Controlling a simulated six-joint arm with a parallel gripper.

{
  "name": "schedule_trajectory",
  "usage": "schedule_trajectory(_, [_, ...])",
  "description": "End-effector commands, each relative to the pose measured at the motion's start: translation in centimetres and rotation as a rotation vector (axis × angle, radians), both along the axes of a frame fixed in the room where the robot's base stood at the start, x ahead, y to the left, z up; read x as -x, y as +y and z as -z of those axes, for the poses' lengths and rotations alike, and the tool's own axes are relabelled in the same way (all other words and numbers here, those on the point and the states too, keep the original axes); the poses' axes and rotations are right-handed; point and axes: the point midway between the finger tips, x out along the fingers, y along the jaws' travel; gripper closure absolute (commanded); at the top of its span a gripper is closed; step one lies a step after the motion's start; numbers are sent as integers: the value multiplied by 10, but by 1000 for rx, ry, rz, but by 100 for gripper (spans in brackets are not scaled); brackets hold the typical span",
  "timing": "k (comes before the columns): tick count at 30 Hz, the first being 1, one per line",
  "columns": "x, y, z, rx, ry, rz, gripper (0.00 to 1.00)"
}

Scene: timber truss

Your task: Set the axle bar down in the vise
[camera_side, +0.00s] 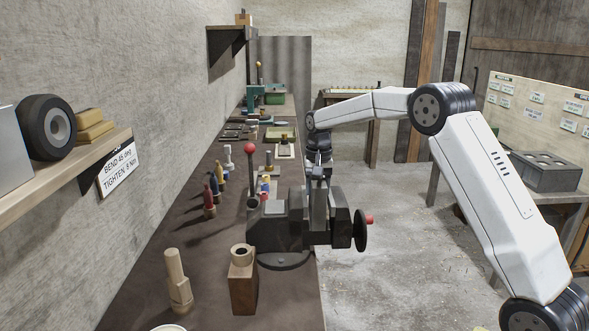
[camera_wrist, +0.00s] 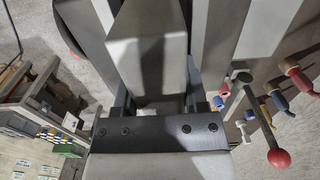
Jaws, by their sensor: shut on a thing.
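The vise (camera_side: 285,219) is dark grey and stands on the bench, with a round handwheel and a red knob on its right side. My gripper (camera_side: 318,172) points down just above the vise jaws. It is shut on the axle bar (camera_side: 319,204), a grey block-like bar that hangs upright between the jaws. In the wrist view, the axle bar (camera_wrist: 150,45) fills the middle in front of my gripper (camera_wrist: 157,103), with grey vise parts (camera_wrist: 215,45) on both sides. The bar's lower end is hidden, and I cannot tell whether it rests on the vise.
A red-balled lever (camera_side: 250,150) rises left of the jaws. Colored-handled tools (camera_side: 212,193) stand along the bench behind it. Open floor lies to the right.

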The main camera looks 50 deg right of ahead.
Motion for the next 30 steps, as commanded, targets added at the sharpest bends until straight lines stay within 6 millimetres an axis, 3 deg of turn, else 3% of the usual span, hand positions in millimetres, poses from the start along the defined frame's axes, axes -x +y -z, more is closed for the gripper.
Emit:
schedule_trajectory(17, [-1,0,1,1,-4,0,100])
schedule_trajectory(18, [-1,0,1,1,-4,0,35])
schedule_trajectory(21, [-1,0,1,1,-4,0,3])
schedule_trajectory(30, [0,0,4,-1,4,0,3])
